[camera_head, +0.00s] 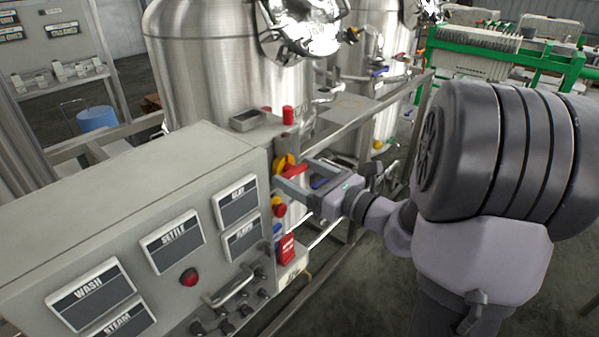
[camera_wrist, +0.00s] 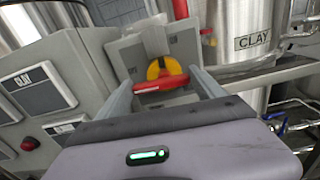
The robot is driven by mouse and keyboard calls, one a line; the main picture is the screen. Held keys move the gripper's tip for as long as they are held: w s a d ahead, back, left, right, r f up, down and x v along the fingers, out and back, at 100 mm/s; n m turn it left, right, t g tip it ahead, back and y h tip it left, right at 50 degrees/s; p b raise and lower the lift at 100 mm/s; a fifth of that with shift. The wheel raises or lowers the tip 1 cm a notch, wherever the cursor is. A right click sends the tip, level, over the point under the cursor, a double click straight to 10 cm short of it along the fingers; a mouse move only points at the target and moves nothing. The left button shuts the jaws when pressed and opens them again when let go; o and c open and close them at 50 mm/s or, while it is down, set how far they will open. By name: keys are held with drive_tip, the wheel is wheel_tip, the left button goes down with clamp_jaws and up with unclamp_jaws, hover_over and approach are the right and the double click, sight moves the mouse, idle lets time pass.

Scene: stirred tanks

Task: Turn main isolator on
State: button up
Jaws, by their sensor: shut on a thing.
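The main isolator is a yellow disc (camera_head: 284,161) with a red handle (camera_head: 296,170), on the side of the grey control cabinet. In the wrist view, the yellow disc (camera_wrist: 165,66) sits on a grey plate and the red handle (camera_wrist: 160,85) lies nearly level, tilted slightly up to the right. My gripper (camera_head: 287,177) reaches it from the right. In the wrist view, the two fingers of my gripper (camera_wrist: 162,81) stand at either end of the red handle, shut on it. The fingers partly hide the switch in the head view.
The grey cabinet (camera_head: 130,190) carries label plates, a red button (camera_head: 189,277) and a metal handle (camera_head: 232,287). Red and yellow buttons (camera_head: 279,205) and a red tag (camera_head: 287,249) are just below my gripper. Steel tanks (camera_head: 215,65) and a rail (camera_head: 375,115) stand behind.

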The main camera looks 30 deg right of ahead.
drive_tip(key=m+p, duration=0.3)
drive_tip(key=p, duration=0.2)
drive_tip(key=shift+r+m, duration=0.4)
drive_tip(key=m+p, duration=0.1)
drive_tip(key=p, duration=0.1)
drive_tip(key=m+p, duration=0.4)
drive_tip(key=p, duration=0.1)
drive_tip(key=shift+w+d+r, duration=0.1)
drive_tip(key=shift+d, duration=0.15)
drive_tip(key=m+p, duration=0.2)
drive_tip(key=p, duration=0.1)
drive_tip(key=m+p, duration=0.3)
drive_tip(key=shift+d+m+p, duration=0.2)
drive_tip(key=shift+m+p, duration=0.1)
drive_tip(key=m+p, duration=0.3)
drive_tip(key=shift+w+f, duration=0.1)
drive_tip(key=shift+f, duration=0.25)
drive_tip(key=shift+d, duration=0.1)
drive_tip(key=o, duration=1.4)
drive_tip(key=shift+c, duration=0.2)
